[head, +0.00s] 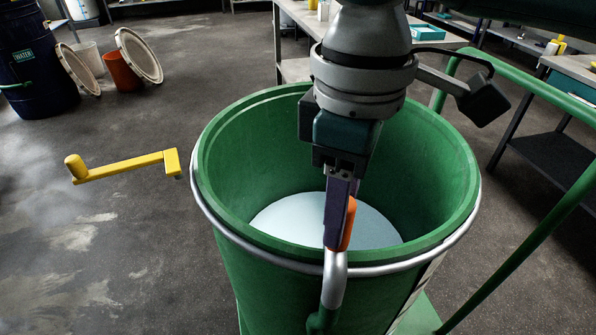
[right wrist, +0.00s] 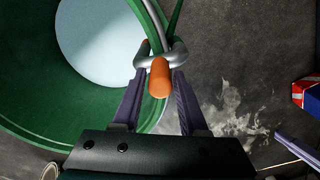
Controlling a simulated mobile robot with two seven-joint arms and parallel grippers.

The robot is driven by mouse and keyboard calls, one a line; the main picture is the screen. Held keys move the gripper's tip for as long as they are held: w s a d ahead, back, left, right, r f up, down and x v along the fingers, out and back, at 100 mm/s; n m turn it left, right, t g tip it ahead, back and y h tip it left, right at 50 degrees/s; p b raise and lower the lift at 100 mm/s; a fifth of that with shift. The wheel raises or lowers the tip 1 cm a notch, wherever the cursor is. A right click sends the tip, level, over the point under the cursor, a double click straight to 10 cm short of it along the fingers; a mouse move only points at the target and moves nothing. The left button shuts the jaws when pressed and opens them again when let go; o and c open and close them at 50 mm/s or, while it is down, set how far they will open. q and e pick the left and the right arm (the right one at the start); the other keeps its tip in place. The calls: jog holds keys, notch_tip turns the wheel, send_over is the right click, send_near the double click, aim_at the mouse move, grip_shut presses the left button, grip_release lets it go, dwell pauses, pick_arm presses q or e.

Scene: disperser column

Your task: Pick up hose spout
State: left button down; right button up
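The hose spout (head: 335,280) is a bent silver pipe with an orange end, at the near rim of the green drum. In the right wrist view its orange end (right wrist: 160,78) points toward the camera. My right gripper (head: 340,215) reaches down over the drum's near rim. Its purple fingers stand on either side of the orange end, close to it; whether both press on it cannot be told. The silver bend lies at the fingertips. The pipe's lower part runs down outside the drum. My left gripper does not show in the head view.
The open green drum (head: 215,165) has a pale bottom or content and a silver ring. A yellow crank (head: 125,166) sticks out at left. A green frame bar (head: 530,245) slants at right. Dark floor lies open at left; a blue barrel (head: 35,60) stands behind.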

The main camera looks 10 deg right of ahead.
grip_shut()
jog(key=shift+r, duration=0.1)
dwell(0.9)
